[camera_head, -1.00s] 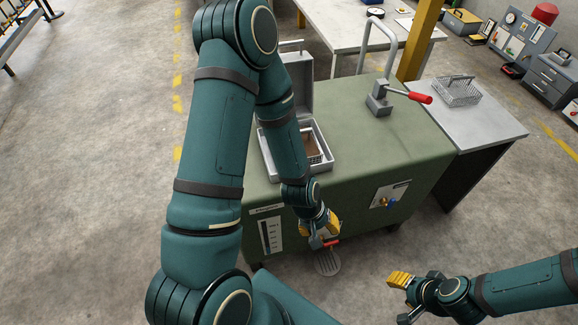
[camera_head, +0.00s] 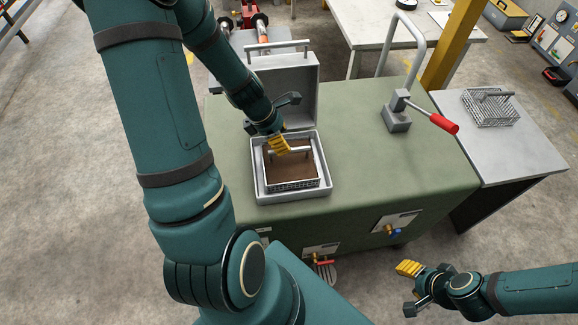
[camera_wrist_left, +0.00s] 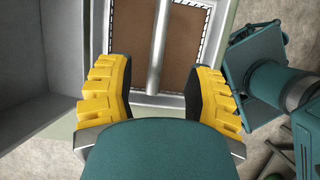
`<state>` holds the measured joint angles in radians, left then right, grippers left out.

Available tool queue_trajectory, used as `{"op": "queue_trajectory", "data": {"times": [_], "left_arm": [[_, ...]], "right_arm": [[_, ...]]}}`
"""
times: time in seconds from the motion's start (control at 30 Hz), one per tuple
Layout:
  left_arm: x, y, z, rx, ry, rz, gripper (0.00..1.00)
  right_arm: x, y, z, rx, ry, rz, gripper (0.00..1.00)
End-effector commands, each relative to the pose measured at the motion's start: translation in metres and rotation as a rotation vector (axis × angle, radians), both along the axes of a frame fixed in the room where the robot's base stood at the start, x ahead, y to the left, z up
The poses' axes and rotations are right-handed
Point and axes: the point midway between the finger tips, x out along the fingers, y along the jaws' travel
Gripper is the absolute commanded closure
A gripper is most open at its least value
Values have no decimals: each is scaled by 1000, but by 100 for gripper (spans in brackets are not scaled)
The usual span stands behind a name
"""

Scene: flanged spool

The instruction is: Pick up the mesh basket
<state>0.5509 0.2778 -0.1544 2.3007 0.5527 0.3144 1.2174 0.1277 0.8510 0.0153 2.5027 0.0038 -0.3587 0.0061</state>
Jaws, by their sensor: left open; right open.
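One mesh basket (camera_head: 292,184) with a brown inside and a grey bar handle (camera_head: 301,152) sits in an open grey box on the green cabinet. A second mesh basket (camera_head: 491,108), with a handle, stands on the grey side table. My left gripper (camera_head: 279,146) is open over the boxed basket, at the handle's left part. In the left wrist view the handle (camera_wrist_left: 160,45) runs away between the open fingers (camera_wrist_left: 160,85); whether they touch it I cannot tell. My right gripper (camera_head: 408,288) is open and empty, low in front of the cabinet.
The grey box (camera_head: 326,180) has its lid (camera_head: 290,90) raised at the back. A lever with a red grip (camera_head: 443,123) and a bent grey pipe (camera_head: 400,40) stand on the green cabinet top (camera_head: 375,170). A yellow post (camera_head: 449,50) rises behind.

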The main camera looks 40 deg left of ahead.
Motion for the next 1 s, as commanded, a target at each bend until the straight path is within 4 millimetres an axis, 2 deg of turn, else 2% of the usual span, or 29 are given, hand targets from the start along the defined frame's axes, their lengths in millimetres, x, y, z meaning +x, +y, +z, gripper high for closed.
{"op": "queue_trajectory", "data": {"times": [0.03,0.1,0.37,0.63,0.77,1.0], "left_arm": [[2,-2,-13,-2,3,0,48],[5,-5,-21,-1,2,-2,48],[11,-8,-36,1,0,-2,48],[20,-14,-73,0,1,-3,48],[23,-16,-80,2,0,-3,48],[24,-16,-80,2,-1,-2,48]], "right_arm": [[-1,0,-8,0,3,2,52],[-3,1,-11,2,6,4,52],[-5,1,-17,3,11,10,52],[-6,1,-35,3,15,14,52],[-6,1,-37,3,13,14,52],[-5,1,-36,3,12,13,52]]}}
